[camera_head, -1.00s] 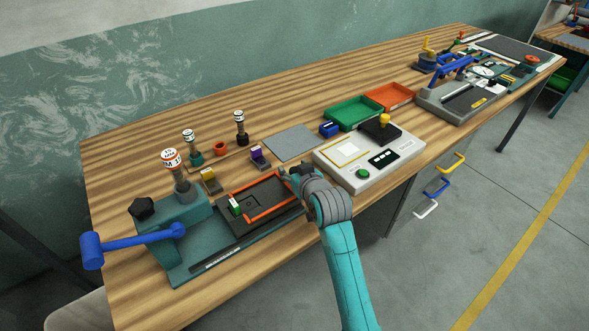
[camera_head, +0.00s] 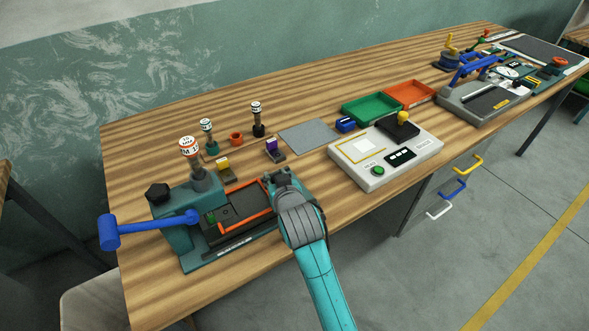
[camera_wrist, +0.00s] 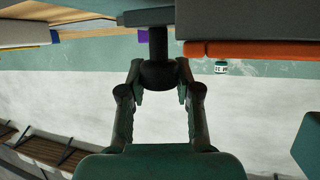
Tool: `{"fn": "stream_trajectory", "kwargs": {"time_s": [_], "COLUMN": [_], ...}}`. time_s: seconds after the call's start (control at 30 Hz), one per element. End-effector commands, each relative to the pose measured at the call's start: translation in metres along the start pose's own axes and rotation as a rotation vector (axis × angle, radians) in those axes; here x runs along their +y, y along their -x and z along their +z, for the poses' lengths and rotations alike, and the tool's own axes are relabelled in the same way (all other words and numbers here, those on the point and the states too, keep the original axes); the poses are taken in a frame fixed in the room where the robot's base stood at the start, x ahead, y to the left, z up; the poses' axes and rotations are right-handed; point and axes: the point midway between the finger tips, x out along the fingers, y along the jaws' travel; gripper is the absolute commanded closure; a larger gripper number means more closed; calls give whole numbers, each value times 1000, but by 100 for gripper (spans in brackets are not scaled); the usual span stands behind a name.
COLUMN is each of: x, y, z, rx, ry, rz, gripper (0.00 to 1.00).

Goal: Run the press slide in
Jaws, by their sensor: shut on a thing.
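The teal press (camera_head: 172,231) stands at the near left of the bench, with a blue lever (camera_head: 150,226) reaching out to the left. Its dark slide (camera_head: 236,220), edged by an orange frame (camera_head: 262,187), lies on the press base, its left end close against the press body. A small green piece (camera_head: 211,216) sits at the slide's left end, partly hidden. My gripper (camera_head: 280,178) is at the slide's right end. In the wrist view my gripper (camera_wrist: 158,82) is shut on a round black knob (camera_wrist: 158,72) on a short stem.
Several stamps stand behind the press, including a black one (camera_head: 257,122). A grey mat (camera_head: 311,136) and a grey control panel (camera_head: 372,174) lie to the right. Green (camera_head: 371,108) and orange (camera_head: 409,96) trays stand farther back. Bare wood shows in front of the mat.

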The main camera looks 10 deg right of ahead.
Motion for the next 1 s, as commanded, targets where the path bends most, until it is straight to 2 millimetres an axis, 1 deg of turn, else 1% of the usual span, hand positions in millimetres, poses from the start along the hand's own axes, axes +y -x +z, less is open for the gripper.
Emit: {"fn": "stream_trajectory", "kwargs": {"time_s": [0.03, 0.13, 0.5, 0.53, 0.57, 0.6, 0.63, 0.9, 1.0], "x": [-9, -17, -21, -22, -22, -22, -21, -20, -20], "y": [2, 4, 5, 5, 5, 5, 5, 6, 10], "z": [1, 2, 2, 2, 2, 2, 2, 2, 2], "rx": [1, 1, 0, 0, 0, 0, 0, 1, 1], "ry": [1, 1, -1, -1, -1, -1, -1, -1, 0], "rz": [-4, -2, -4, -5, -5, -5, -5, -1, -1], "gripper": [100, 100, 100, 60, 52, 42, 41, 41, 41]}}
